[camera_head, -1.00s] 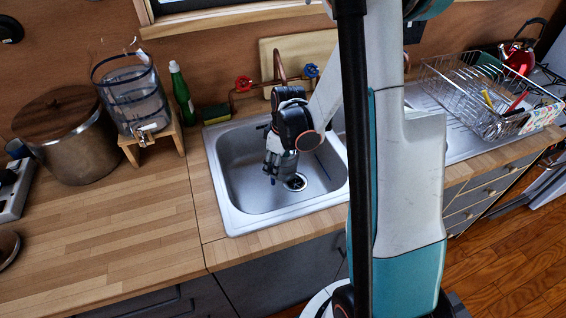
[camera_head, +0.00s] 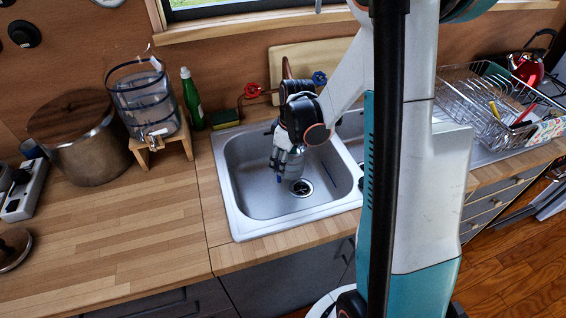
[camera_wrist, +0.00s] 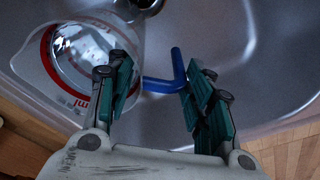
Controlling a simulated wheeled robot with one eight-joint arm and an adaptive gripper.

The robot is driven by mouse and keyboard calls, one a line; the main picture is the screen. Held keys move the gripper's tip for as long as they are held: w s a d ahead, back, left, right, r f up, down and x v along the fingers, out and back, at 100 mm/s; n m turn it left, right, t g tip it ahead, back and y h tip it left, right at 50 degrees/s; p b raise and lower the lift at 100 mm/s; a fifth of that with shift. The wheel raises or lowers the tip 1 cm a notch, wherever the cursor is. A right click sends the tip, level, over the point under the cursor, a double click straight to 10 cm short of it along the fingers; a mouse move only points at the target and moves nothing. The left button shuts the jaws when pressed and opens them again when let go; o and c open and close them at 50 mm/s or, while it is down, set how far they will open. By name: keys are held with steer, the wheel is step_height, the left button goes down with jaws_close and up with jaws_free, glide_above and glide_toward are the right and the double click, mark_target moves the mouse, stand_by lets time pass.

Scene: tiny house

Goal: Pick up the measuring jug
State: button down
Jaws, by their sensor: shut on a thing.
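The measuring jug (camera_wrist: 62,75) is clear with red markings and a blue handle (camera_wrist: 161,84). It fills the upper left of the wrist view, with the sink's metal around it. My gripper (camera_wrist: 160,88) has its green-padded fingers on either side of the handle and is shut on it. The handle lies against the right finger; the left finger overlaps the jug's edge. In the head view my gripper (camera_head: 287,172) points down into the sink basin (camera_head: 250,185), and the jug is mostly hidden behind the fingers.
A drain (camera_head: 301,188) lies below my gripper. The tap (camera_head: 287,75) stands behind the sink. A pot (camera_head: 80,140), a glass dispenser (camera_head: 146,103) and a green bottle (camera_head: 192,100) stand to the left. A dish rack (camera_head: 490,110) stands to the right.

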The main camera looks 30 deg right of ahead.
steer(key=shift+r+p, duration=0.85)
steer(key=shift+r, duration=2)
steer(key=shift+a, duration=0.1)
